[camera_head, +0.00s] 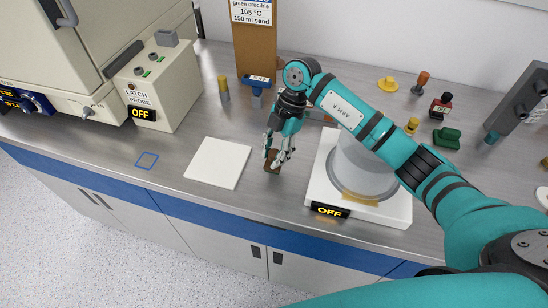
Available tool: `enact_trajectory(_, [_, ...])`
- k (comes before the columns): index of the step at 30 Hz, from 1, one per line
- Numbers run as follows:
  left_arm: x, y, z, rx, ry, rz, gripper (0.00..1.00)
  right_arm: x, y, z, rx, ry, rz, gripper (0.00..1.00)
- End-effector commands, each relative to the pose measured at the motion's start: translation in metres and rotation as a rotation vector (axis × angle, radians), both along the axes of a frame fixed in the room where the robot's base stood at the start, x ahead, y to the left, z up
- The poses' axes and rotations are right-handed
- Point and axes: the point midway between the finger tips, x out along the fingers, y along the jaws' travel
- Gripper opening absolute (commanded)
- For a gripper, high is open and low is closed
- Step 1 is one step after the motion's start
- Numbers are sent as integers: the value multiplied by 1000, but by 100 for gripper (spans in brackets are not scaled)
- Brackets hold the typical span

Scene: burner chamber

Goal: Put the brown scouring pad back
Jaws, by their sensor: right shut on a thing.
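The brown scouring pad (272,165) is a small dark brown piece at the fingertips of my right gripper (278,158). The gripper points down and is shut on the pad, close to the bench top. I cannot tell whether the pad touches the bench. The fingers hide part of it. A small blue square outline (147,160) is marked on the bench at the left and is empty. My left gripper is not in view.
A white plate (216,163) lies left of the gripper. A white device (390,211) with a glass cylinder (362,168) stands close on the right. A labelled control box (160,82), a brown board (255,42) and several small items stand behind. The bench's front edge is near.

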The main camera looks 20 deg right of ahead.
Motion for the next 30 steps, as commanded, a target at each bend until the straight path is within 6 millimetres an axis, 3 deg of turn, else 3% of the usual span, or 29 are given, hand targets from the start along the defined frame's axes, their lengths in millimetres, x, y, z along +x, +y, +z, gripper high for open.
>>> enact_trajectory(6, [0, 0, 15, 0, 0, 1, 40, -2, 0, -27, 1, 5, -1, 0])
enact_trajectory(16, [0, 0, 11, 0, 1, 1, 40, -1, 0, -33, 0, 1, 0, 0])
enact_trajectory(17, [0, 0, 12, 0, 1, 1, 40, -1, 0, -33, 0, 1, 0, 31])
enact_trajectory(21, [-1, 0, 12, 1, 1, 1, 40, -1, 0, -32, 0, 1, 0, 49])
enact_trajectory(30, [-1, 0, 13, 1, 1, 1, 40, -1, 0, -31, 0, 1, 0, 51])
